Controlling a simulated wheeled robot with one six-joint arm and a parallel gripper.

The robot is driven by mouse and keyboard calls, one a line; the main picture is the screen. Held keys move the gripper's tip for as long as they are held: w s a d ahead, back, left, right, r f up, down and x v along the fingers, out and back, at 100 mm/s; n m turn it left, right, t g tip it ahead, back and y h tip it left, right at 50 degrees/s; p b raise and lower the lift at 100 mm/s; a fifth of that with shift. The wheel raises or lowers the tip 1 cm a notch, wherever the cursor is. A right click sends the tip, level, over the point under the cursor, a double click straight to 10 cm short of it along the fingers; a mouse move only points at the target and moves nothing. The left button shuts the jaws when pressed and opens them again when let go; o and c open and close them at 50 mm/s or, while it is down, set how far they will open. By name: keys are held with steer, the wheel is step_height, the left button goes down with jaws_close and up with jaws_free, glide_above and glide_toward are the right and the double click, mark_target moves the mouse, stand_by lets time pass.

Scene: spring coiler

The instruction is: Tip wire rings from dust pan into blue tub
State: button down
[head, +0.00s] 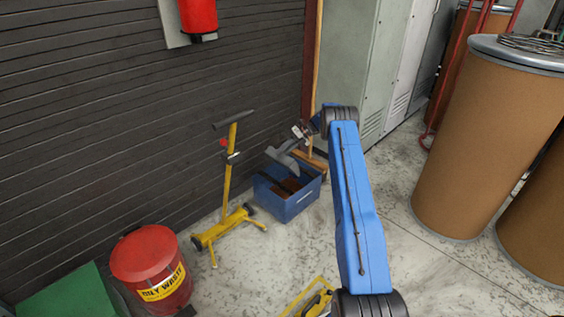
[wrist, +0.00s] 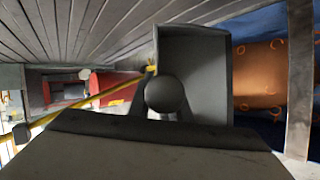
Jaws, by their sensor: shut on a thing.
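The grey dust pan (head: 284,156) is held above the blue tub (head: 290,208) in the head view. It looks tilted, its scoop over the tub's back left part. My gripper (head: 304,134) is shut on the pan's handle. In the wrist view the pan (wrist: 195,62) fills the middle, with its rounded handle end in front; the visible pan floor looks bare. Beside it, inside the tub (wrist: 250,25), lies a brown surface with several thin wire rings (wrist: 276,45) on it. The pan hides part of the tub's inside.
A yellow stand (head: 229,178) is close left of the tub, before a dark slatted wall. A red oily-waste can (head: 152,268) stands front left. Brown drums (head: 480,140) stand right. Wooden pieces (head: 315,160) lie behind the tub. Floor right of it is clear.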

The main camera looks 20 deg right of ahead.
steer(key=shift+r, duration=5)
